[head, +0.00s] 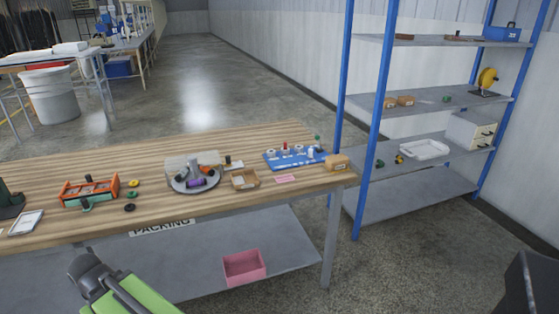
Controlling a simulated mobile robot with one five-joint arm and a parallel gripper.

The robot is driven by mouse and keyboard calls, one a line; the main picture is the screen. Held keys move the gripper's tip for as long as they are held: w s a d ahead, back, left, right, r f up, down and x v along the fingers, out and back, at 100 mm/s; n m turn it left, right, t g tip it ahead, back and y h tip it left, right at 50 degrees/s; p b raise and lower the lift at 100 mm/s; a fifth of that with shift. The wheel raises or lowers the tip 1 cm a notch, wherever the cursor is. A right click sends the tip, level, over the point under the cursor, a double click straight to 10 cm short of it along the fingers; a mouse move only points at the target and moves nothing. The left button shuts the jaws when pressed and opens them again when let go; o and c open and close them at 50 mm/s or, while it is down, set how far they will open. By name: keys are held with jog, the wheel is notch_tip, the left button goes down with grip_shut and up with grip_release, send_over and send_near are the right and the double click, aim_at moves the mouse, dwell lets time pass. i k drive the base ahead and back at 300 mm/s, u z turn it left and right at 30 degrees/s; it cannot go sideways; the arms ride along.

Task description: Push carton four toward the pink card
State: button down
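The pink card (286,179) lies flat on the wooden workbench (140,160), near its right front edge. A small brown carton (337,162) stands at the bench's right end, to the right of the card and apart from it. Two more small cartons sit side by side on the blue rack, the left one (389,102) and the right one (405,100). No number is readable on any carton. My gripper (86,267) seems to be the grey end at lower left, in front of the bench, far from card and cartons. Its fingers cannot be made out.
A cardboard tray (245,183) lies left of the card; a blue board (292,160) with small parts is behind it. A round grey dish (193,182) and an orange rack (89,192) stand farther left. A pink bin (244,267) is on the lower shelf.

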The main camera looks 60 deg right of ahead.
aim_at(337, 167)
jog(key=u, duration=0.7)
jog(key=k, duration=1.55)
jog(key=z, duration=1.45)
jog(key=i, duration=1)
jog(key=u, duration=0.1)
